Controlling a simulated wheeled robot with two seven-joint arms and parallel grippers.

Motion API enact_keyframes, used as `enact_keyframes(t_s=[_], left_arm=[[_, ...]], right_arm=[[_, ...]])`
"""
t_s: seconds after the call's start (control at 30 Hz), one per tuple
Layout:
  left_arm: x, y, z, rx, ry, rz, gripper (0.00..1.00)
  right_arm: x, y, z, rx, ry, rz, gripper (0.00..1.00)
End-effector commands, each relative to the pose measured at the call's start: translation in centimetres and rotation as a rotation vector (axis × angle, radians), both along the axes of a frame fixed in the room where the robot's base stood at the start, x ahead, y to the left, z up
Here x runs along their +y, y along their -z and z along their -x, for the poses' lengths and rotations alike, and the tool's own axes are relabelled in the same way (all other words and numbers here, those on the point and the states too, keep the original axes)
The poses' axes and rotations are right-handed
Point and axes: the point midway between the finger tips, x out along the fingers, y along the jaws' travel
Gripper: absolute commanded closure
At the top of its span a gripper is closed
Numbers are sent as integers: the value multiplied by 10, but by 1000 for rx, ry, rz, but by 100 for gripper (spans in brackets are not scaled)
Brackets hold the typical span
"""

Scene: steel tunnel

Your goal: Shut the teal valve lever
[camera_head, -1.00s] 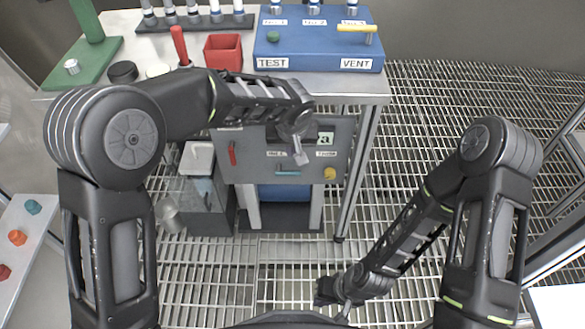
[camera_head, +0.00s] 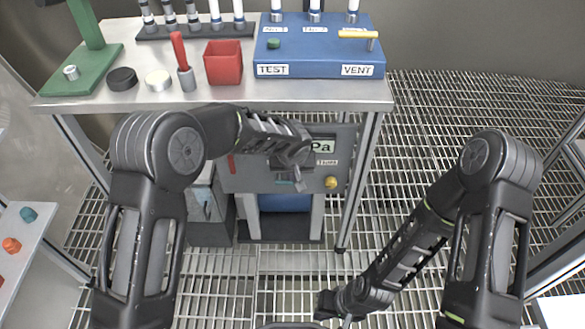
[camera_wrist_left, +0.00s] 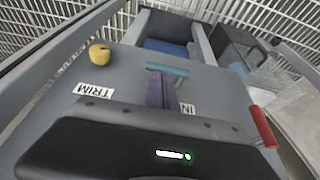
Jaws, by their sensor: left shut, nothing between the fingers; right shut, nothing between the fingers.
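The teal valve lever (camera_head: 283,182) lies roughly horizontal on the grey panel (camera_head: 249,178) under the bench. It is partly hidden behind my left gripper in the head view. In the left wrist view the teal lever (camera_wrist_left: 168,69) is a flat bar across the panel. My left gripper (camera_head: 298,184) is shut and empty in front of the panel. Its fingertips (camera_wrist_left: 160,83) overlap the lever's near edge in the left wrist view; I cannot tell whether they touch. My right gripper (camera_head: 338,306) is low over the floor grating, away from the panel, shut.
A yellow knob (camera_head: 331,182) and a red lever (camera_wrist_left: 263,127) flank the teal lever on the panel. Above, the bench holds a blue TEST/VENT box (camera_head: 320,62), a red bin (camera_head: 223,65) and a green stand (camera_head: 88,70). The grating to the right is open.

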Motion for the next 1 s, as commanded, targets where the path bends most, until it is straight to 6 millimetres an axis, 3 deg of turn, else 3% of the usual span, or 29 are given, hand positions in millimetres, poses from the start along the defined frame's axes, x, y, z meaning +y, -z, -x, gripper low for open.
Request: enact_keyframes(t_s=[0.2,1.0], left_arm=[[-1,17,-4,-1,0,1,100],[-3,20,-4,-2,1,-53,100]], right_arm=[[0,3,0,0,0,0,100],[0,11,0,0,1,0,100]])
